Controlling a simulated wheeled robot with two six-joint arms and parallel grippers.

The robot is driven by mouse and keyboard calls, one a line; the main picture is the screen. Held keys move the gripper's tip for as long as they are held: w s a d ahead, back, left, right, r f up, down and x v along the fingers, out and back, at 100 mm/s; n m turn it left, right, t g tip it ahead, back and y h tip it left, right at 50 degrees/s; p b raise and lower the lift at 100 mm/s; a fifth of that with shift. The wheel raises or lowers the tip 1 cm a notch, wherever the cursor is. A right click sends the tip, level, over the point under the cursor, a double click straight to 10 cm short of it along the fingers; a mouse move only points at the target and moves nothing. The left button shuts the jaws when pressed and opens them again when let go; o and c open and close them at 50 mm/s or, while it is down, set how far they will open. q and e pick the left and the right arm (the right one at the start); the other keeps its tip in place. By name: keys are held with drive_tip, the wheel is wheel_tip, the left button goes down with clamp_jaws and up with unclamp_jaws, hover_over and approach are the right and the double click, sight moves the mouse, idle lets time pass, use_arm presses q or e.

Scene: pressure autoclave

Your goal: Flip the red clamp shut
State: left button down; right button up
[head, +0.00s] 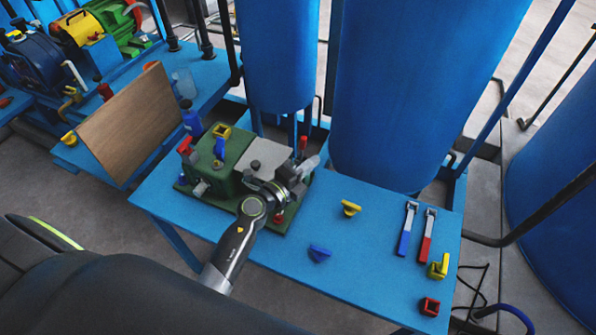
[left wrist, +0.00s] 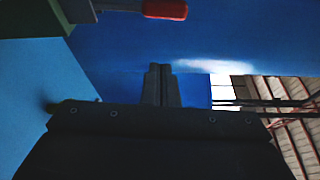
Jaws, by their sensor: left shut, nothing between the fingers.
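A green machine (head: 213,160) sits on the blue table. A red handle (head: 303,143) stands up at its right end, partly hidden behind my left gripper. In the left wrist view a red handle (left wrist: 165,9) on a grey metal bar sticks out from a green part at the top, apart from the fingers. I take it as the red clamp. My left gripper (head: 312,164) is over the machine's right end, just in front of the red handle; it is shut and empty. Its fingertips (left wrist: 162,85) are together in the wrist view. My right gripper is not in view.
Another red handle (head: 185,146) and a blue one (head: 219,148) are on the machine's left part. The blue table (head: 365,262) carries a blue-handled tool (head: 405,240), a red-handled tool (head: 426,246) and small yellow, blue and red pieces. Large blue tanks (head: 415,90) stand behind.

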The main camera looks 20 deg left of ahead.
sight(301, 145)
use_arm(q)
drive_tip(key=w+a, duration=0.2)
drive_tip(key=w, duration=0.1)
drive_tip(key=shift+w+a+r, duration=0.15)
drive_tip(key=shift+w+a, duration=0.1)
drive_tip(key=shift+a, duration=0.15)
drive_tip(key=shift+a+n+b, duration=0.3)
drive_tip(key=shift+n+b, duration=0.1)
drive_tip(key=shift+n, duration=0.2)
drive_tip(key=shift+a+n+t+b, duration=0.65)
drive_tip(key=shift+a+n, duration=0.15)
drive_tip(key=shift+n, duration=0.3)
drive_tip(key=shift+a+n, duration=0.5)
drive_tip(key=shift+a, duration=0.8)
drive_tip(key=shift+w, duration=0.1)
